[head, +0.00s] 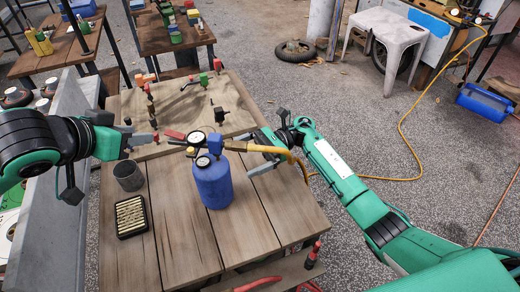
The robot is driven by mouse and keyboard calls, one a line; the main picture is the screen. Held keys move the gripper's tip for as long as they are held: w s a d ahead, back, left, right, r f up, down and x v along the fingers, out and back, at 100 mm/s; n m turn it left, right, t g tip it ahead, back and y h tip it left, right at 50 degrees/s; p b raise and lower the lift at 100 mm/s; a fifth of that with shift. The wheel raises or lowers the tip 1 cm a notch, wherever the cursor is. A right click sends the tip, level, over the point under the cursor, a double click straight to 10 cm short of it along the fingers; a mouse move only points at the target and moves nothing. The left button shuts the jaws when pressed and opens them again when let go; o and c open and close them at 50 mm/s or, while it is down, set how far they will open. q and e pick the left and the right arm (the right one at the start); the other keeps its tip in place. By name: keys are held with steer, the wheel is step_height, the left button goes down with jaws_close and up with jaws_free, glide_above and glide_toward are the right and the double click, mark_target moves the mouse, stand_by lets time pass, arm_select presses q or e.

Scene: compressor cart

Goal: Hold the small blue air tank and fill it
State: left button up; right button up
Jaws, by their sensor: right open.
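The small blue air tank (214,183) stands upright on the wooden cart top (170,225). On its top sit a blue fitting (215,144), a small gauge (203,162) and a larger round gauge (196,139). A yellow hose end (272,149) reaches to the fittings from the right; whether it is joined to them is unclear. My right gripper (258,150) is open around this hose end, right of the tank. My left gripper (152,139) is left of the tank, near a red lever (174,135), apart from the tank; its jaw gap is too small to judge.
A metal cup (128,176) and a black tray of brass pieces (131,216) stand left of the tank. Several air tools (195,83) stand on the board behind. The cart's front right is clear.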

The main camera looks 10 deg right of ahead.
mark_target(219, 168)
steer(key=x, duration=0.8)
steer(key=c, duration=1.7)
